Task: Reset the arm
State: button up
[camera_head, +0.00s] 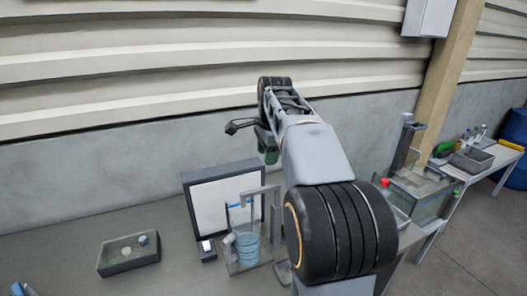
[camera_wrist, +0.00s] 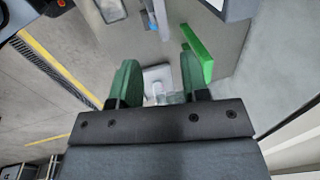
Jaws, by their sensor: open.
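My gripper (camera_head: 267,152) hangs with its green fingers pointing down at the end of my raised arm. In the head view it is in front of the wall, above and behind the bench's white panel, and partly hidden by the arm. The wrist view shows my gripper (camera_wrist: 158,84) with its two green fingers spread wide apart. Nothing is held between them; a pale square thing (camera_wrist: 157,74) shows in the gap, farther off.
A dark-framed white panel (camera_head: 213,206) stands on the bench, with a clear vessel of blue rings (camera_head: 247,247) before it. A shallow dark tray (camera_head: 128,262) lies at left. A glass-sided box (camera_head: 424,199) stands at right. The wrist view shows a bright green strip (camera_wrist: 197,52).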

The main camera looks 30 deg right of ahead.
notch_tip(320, 180, down, 7)
jog(key=s+a+n, duration=0.2)
jog(key=a+n, duration=0.1)
jog(key=n, duration=0.7)
jog(key=s+a+f+n+t, duration=0.2)
jog(key=s+a+f+n, duration=0.5)
jog(key=s+a, duration=0.5)
jog(key=s+n, duration=0.2)
jog(key=shift+f+n, duration=0.2)
jog(key=shift+n, duration=0.1)
jog(key=shift+c, duration=0.2)
